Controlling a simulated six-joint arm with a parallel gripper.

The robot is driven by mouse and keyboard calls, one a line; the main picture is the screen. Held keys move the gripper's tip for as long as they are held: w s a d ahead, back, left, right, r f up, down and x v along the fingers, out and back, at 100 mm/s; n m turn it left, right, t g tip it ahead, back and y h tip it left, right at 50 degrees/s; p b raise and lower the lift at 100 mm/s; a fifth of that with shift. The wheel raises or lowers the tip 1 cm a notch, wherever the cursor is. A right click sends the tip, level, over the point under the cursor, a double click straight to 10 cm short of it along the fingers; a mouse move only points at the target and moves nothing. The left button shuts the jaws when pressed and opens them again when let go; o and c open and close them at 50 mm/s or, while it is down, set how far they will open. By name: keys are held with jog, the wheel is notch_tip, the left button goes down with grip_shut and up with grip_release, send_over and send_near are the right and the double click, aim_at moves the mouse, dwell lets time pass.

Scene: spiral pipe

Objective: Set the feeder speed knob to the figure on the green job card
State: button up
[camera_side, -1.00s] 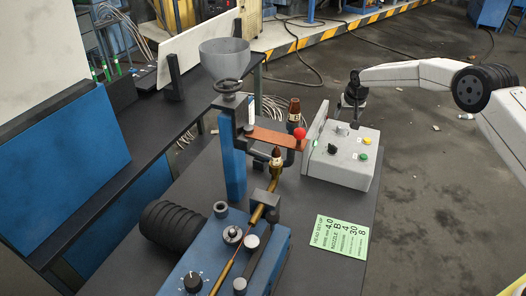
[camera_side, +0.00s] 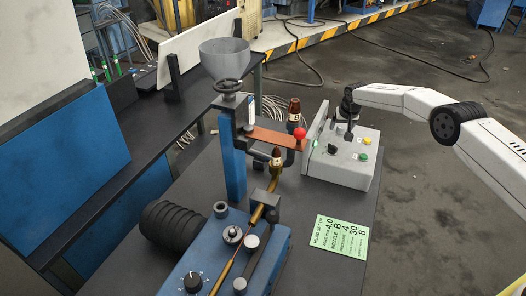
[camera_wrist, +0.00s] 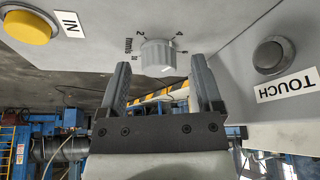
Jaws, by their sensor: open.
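A pale round knob (camera_wrist: 157,57) on the grey control box (camera_side: 343,178) has a scale marked mm/s, with a 2 and other figures partly hidden. Its pointer is not clear. My gripper (camera_wrist: 160,70) is open, its two fingers on either side of the knob in the wrist view, with visible gaps. In the side view my gripper (camera_side: 348,132) is over the back of the box and hides that knob. The green job card (camera_side: 339,240) lies flat on the bench. It shows 4.0, B, 4, 30 and 8; the small labels are hard to read.
A blue machine (camera_side: 215,262) with a black dial knob (camera_side: 193,281) stands left. A red ball (camera_side: 299,133) tops a lever near the box.

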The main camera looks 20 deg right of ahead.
jog(key=shift+f, duration=0.15)
grip_shut()
dwell(0.4)
jog(key=shift+w+m, duration=0.1)
jog(key=shift+m, duration=0.3)
jog(key=shift+m+g+h, duration=0.3)
jog(key=shift+m+h, duration=0.2)
jog(key=shift+m, duration=0.6)
grip_release()
